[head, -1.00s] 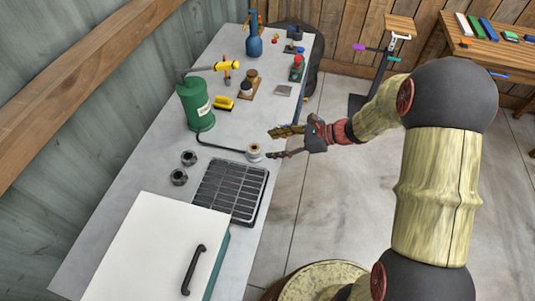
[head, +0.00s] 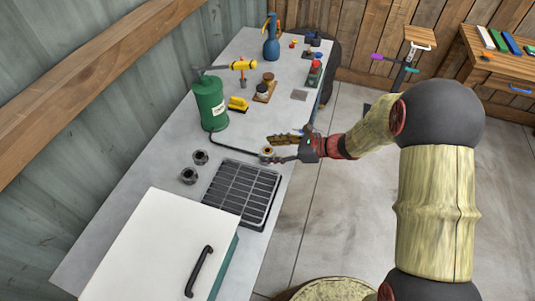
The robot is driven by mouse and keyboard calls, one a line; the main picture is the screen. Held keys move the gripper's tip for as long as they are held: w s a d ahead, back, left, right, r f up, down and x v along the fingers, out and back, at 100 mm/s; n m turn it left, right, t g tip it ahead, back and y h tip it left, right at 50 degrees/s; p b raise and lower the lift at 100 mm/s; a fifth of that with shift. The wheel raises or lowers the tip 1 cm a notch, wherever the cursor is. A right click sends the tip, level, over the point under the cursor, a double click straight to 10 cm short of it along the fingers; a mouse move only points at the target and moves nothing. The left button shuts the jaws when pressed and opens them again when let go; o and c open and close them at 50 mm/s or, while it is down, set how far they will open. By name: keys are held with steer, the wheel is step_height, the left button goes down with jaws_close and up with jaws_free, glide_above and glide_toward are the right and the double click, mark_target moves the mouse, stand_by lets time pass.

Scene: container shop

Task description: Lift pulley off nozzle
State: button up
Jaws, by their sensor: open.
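The pulley (head: 267,152) is a small pale ring with a dark centre, near the right edge of the workbench. It stands at the end of a black hose that runs from a green canister (head: 210,104). The nozzle is not clearly visible; the pulley seems to cover it. My gripper (head: 270,149) reaches in from the right with its jaws open. One finger lies on the far side of the pulley and the other on the near side. I cannot tell whether either finger touches it.
A black grate (head: 242,191) lies just in front of the pulley. Two dark nuts (head: 201,157) (head: 188,176) sit to its left. A white lid with a black handle (head: 160,245) is at the front.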

steer(key=shift+c, duration=0.5)
steer(key=shift+r, duration=0.1)
steer(key=c, duration=0.6)
steer(key=shift+w, duration=0.1)
steer(key=c, duration=0.5)
